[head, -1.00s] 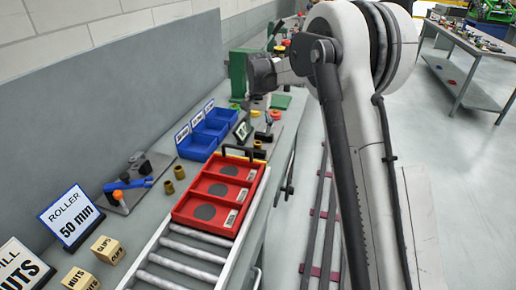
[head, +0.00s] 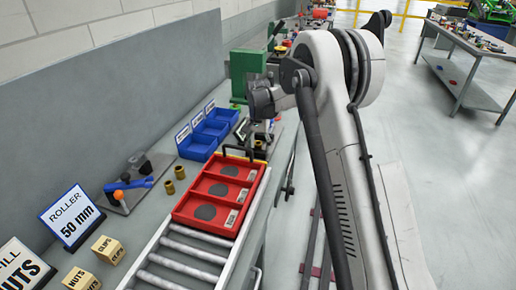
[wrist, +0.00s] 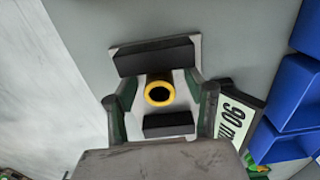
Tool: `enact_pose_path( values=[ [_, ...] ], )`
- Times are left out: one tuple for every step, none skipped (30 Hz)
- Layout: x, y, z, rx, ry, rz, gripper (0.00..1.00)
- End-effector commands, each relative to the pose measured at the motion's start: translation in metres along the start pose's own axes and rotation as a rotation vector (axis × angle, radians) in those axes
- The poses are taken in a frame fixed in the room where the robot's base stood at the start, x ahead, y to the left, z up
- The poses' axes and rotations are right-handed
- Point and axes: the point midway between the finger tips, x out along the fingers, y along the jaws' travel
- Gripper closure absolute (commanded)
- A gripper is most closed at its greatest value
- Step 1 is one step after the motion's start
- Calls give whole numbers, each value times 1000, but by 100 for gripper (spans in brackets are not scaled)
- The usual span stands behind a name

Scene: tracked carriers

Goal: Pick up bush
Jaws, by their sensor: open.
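In the wrist view a yellow bush (wrist: 160,92), a ring with a dark hole, stands end-on between two black blocks (wrist: 155,57) on a pale plate. My gripper (wrist: 161,98) is open, with one finger left and one right of the bush. The bush shows between them; I cannot tell the remaining height gap. In the head view my gripper (head: 268,119) hangs low over the bench beyond the red tray. Two brass bushes (head: 180,172) stand on the bench left of the tray.
Blue bins (head: 208,133) stand left of the gripper; they also show at the wrist view's right (wrist: 290,95). The red tray (head: 214,190) sits at the roller track's end. A green machine (head: 246,70) stands behind.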

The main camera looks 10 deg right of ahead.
Motion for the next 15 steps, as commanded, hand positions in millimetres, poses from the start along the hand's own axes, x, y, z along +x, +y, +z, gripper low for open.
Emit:
enact_pose_path(
  values=[
    [0, 0, 0, 0, 0, 0, 52],
    [0, 0, 0, 0, 0, 0, 52],
    [0, 0, 0, 0, 0, 0, 54],
    [0, 0, 0, 0, 0, 0, 58],
    [0, 0, 0, 0, 0, 0, 62],
    [0, 0, 0, 0, 0, 0, 68],
    [0, 0, 0, 0, 0, 0, 72],
    [0, 0, 0, 0, 0, 0, 76],
    [0, 0, 0, 0, 0, 0, 81],
    [0, 0, 0, 0, 0, 0, 85],
    [0, 0, 0, 0, 0, 0, 89],
    [0, 0, 0, 0, 0, 0, 94],
    [0, 0, 0, 0, 0, 0, 98],
    [0, 0, 0, 0, 0, 0, 100],
    [-1, 0, 0, 0, 0, 0, 100]
  ],
)
